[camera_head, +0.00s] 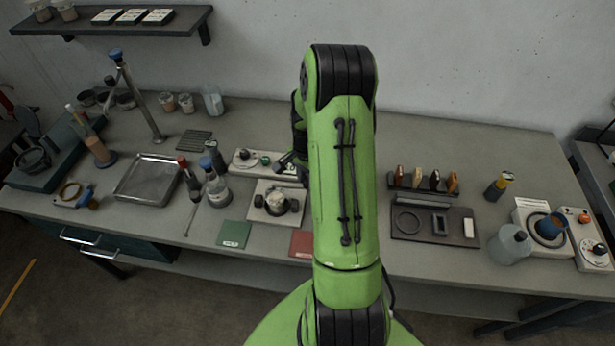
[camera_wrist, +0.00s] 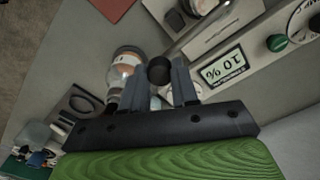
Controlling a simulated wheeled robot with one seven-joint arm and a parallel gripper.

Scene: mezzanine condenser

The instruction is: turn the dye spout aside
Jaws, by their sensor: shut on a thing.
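In the wrist view my gripper (camera_wrist: 157,88) has its two grey fingers on either side of a dark round knob (camera_wrist: 158,70), shut on it. A grey bar, which looks like the dye spout (camera_wrist: 195,38), runs from beside the knob toward a pale plate with a dark-sided device (camera_wrist: 197,8). Where the bar joins the knob is not clear. In the head view this device (camera_head: 275,203) stands on its plate left of my arm. There my arm hides most of the gripper and the spout.
A panel with a green button (camera_wrist: 276,43) and a "10 %" display (camera_wrist: 222,68) lies close right of the fingers. A glass vessel (camera_wrist: 126,62) stands close left. A red card (camera_head: 303,243) and a green card (camera_head: 234,233) lie in front. A flask (camera_head: 216,190) stands left.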

